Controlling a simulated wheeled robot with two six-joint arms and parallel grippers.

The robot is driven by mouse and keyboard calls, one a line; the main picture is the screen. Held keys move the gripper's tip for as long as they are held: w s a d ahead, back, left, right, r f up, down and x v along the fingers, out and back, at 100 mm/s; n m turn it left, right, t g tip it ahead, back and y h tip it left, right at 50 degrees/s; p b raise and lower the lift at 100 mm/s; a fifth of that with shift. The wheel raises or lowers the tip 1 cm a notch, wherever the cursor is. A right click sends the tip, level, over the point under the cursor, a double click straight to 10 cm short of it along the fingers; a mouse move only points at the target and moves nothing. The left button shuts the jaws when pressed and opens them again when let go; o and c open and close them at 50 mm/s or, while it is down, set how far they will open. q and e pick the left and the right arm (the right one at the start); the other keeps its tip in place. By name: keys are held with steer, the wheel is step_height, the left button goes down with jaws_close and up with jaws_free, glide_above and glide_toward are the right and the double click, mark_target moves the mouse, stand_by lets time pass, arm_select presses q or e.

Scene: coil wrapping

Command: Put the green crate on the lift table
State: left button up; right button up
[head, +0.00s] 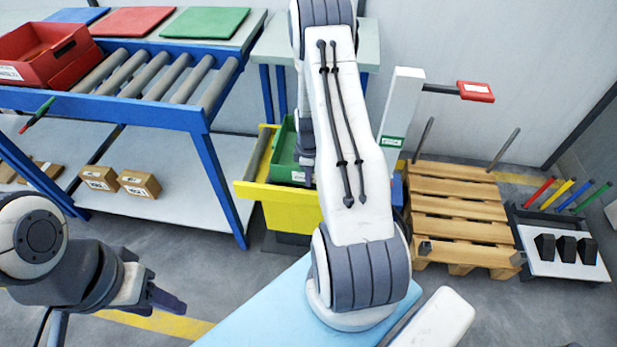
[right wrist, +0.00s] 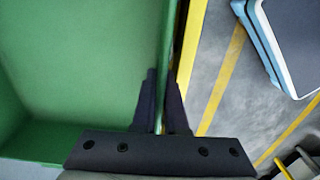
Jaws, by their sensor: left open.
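The green crate (head: 285,152) sits on a yellow stand (head: 290,205) in the middle of the head view, probably the lift table, and my right arm hides part of both. In the right wrist view the green crate (right wrist: 80,70) fills the left side. My right gripper (right wrist: 162,90) has one finger inside and one outside the crate's wall, closed on it. A yellow strip runs just outside that wall. In the head view the right gripper is mostly hidden behind its arm. My left gripper (head: 165,300) is open and empty at lower left, apart from the crate.
A blue-framed roller conveyor (head: 208,125) with a red crate (head: 45,55) stands at left. Small cartons (head: 140,183) lie on its lower shelf. A wooden pallet (head: 460,215) and a tool rack (head: 565,245) stand at right. A light-blue surface (head: 270,315) is in front.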

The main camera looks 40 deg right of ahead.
steer(key=shift+o, duration=1.2)
step_height(320, 180, up, 12)
steer(key=p, duration=0.2)
steer(key=shift+r+p, duration=0.2)
steer(key=shift+p, duration=0.1)
steer(key=a+r, duration=0.5)
steer(key=a, duration=0.5)
steer(key=a+r, duration=0.6)
steer(key=a, duration=0.5)
steer(key=s+a+r, duration=0.3)
steer(key=s+a, duration=0.4)
steer(key=s, duration=0.3)
steer(key=s+a+r+m+y, duration=0.1)
steer(key=s+a+r, duration=0.3)
steer(key=s+a, duration=0.3)
steer(key=s, duration=0.3)
